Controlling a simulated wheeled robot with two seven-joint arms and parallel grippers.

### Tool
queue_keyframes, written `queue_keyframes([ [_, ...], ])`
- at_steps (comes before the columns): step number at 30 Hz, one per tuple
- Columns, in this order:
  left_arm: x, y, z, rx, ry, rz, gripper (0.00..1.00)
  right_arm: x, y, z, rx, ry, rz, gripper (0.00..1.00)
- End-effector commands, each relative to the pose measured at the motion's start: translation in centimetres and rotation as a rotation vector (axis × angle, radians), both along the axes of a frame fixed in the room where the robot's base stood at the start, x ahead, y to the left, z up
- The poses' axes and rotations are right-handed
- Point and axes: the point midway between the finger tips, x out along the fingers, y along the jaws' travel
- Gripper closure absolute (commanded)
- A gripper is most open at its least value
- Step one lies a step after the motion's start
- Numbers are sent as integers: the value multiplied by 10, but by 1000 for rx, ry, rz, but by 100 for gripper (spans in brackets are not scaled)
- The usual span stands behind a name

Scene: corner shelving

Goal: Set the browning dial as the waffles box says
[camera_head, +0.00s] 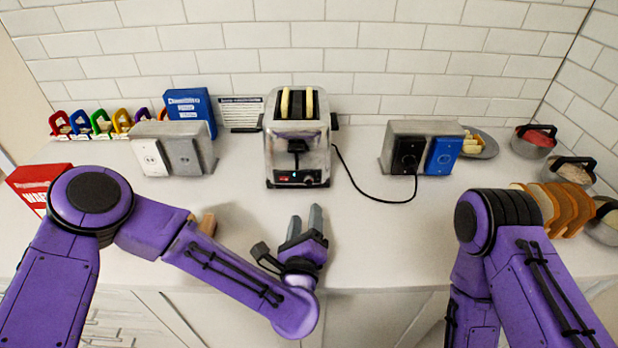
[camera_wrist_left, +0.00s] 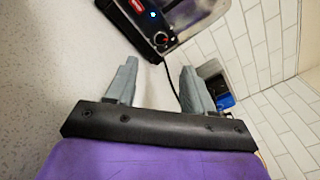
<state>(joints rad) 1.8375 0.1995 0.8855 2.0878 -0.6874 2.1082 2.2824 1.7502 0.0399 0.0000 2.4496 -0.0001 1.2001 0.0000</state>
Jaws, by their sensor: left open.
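The silver toaster (camera_head: 297,140) stands against the back wall with two pale slices in its slots. Its browning dial (camera_head: 309,180) is a small dark knob low on the front; in the left wrist view the dial (camera_wrist_left: 160,39) shows a red mark beside a blue light. A red box (camera_head: 37,183) at the far left, partly hidden by my left arm, has large white lettering that seems to begin "WA"; its smaller text is unreadable. My left gripper (camera_head: 305,221) is open and empty, in front of and below the toaster, apart from the dial. My right gripper is out of view.
A blue box (camera_head: 191,106) and a printed card (camera_head: 241,112) stand behind the left outlet block (camera_head: 172,147). A black cord (camera_head: 352,180) runs from the toaster to the right outlet block (camera_head: 408,148). Bread slices (camera_head: 568,208) stand at right. The counter before the toaster is mostly clear.

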Motion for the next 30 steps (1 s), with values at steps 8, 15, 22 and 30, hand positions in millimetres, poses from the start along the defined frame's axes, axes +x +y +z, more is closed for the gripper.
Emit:
queue_keyframes([
  [8,39,-1,5,0,-1,8,48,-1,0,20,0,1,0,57],
  [15,88,-6,3,0,-1,5,48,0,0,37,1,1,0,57],
  [22,105,-8,0,-1,1,1,48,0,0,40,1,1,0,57],
  [30,105,-8,0,-1,0,0,74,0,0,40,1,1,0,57],
])
